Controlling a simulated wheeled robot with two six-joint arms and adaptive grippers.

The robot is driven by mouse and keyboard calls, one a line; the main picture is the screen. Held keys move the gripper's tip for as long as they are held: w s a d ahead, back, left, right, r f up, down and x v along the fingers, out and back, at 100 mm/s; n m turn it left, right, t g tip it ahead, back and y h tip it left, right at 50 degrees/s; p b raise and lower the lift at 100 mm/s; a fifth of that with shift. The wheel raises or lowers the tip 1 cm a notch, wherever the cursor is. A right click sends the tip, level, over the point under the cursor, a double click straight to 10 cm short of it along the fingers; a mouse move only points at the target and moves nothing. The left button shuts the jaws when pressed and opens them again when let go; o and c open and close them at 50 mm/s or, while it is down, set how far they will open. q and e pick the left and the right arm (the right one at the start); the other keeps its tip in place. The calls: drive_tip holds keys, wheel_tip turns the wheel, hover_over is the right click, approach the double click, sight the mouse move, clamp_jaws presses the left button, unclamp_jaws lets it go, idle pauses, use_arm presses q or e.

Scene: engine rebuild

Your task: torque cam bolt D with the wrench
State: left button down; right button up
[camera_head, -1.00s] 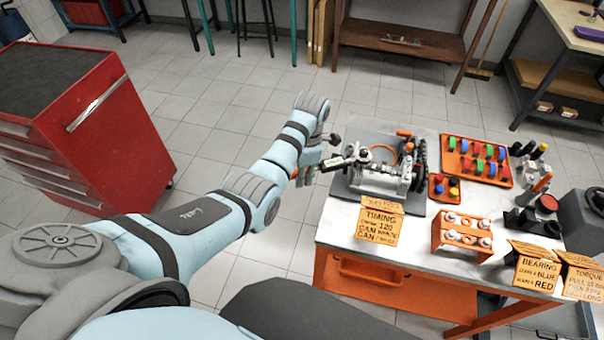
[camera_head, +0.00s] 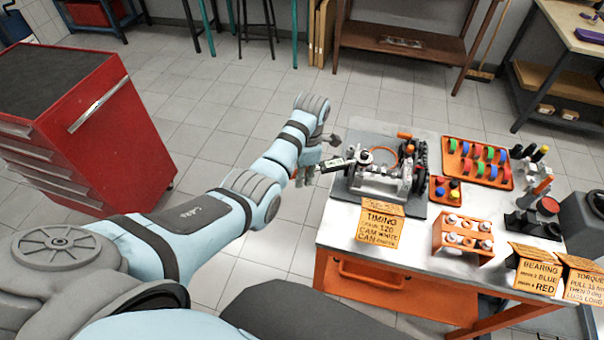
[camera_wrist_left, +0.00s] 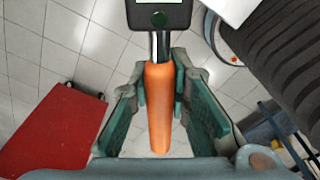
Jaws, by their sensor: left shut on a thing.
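My left gripper (camera_head: 308,171) is beside the left edge of the table, left of the engine (camera_head: 384,178). It is shut on the wrench's orange handle (camera_wrist_left: 159,105), which lies between the green-padded fingers in the left wrist view. The wrench (camera_head: 335,164) has a dark body with a small display (camera_wrist_left: 158,18). In the head view it points right, and its far end reaches the left upper part of the engine. Cam bolt D is too small to tell apart, and I cannot tell whether the wrench sits on it. My right gripper is not in view.
An orange tray (camera_head: 462,178) of coloured parts stands right of the engine, and an orange rack (camera_head: 438,238) in front. Signs (camera_head: 380,224) line the table's front edge. A red tool cabinet (camera_head: 125,130) stands at left, with clear floor between it and the table.

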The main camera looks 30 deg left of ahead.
use_arm(q)
drive_tip(key=shift+w+a+m, duration=0.3)
drive_tip(key=shift+w+a, duration=0.1)
drive_tip(key=shift+w, duration=0.05)
idle(1.0)
idle(1.2)
drive_tip(key=shift+s+d+n, duration=0.7)
drive_tip(key=shift+s+d, duration=0.05)
drive_tip(key=shift+s, duration=0.05)
drive_tip(key=shift+r, duration=1.4)
idle(2.6)
